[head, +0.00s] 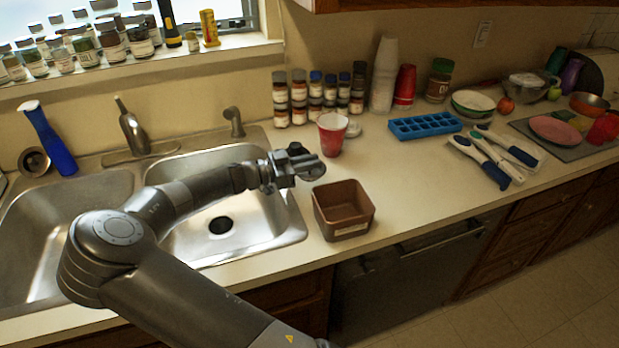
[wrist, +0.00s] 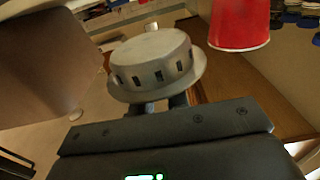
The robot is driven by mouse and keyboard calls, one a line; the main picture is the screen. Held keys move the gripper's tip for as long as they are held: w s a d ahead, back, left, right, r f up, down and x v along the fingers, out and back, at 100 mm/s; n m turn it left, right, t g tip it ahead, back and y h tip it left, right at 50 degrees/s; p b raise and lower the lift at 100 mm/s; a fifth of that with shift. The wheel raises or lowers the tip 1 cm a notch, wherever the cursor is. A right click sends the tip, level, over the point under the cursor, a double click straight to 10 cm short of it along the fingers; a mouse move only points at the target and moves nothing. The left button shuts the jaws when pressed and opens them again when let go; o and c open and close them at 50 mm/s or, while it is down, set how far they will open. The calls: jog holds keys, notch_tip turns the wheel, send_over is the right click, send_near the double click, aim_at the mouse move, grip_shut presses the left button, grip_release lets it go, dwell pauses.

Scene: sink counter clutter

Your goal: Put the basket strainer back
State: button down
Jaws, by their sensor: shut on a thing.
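My gripper (head: 292,168) is shut on the basket strainer (head: 308,168), a round grey piece with a wide rim and dark slots around its side. The strainer fills the middle of the wrist view (wrist: 155,62), with the fingers (wrist: 157,105) at its near edge. I hold it above the counter, between the right basin and the brown square bin (head: 345,225). The right sink basin (head: 270,215) has a dark open drain hole (head: 220,225) in its floor. My arm crosses over the sink and hides part of both basins.
A red cup (head: 332,138) stands just behind my gripper. Spice jars (head: 298,98) and stacked cups (head: 384,75) stand by the wall. A faucet (head: 132,128) rises behind the sink. A blue ice tray (head: 425,125) and utensils (head: 485,158) lie to the right.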

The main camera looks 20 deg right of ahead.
aim_at(308, 176)
jog(key=shift+f, duration=2.35)
jog(key=shift+f, duration=0.1)
jog(key=c, duration=1.4)
grip_release()
jog(key=shift+a, duration=0.3)
jog(key=a, duration=1.1)
jog(key=shift+a, duration=0.25)
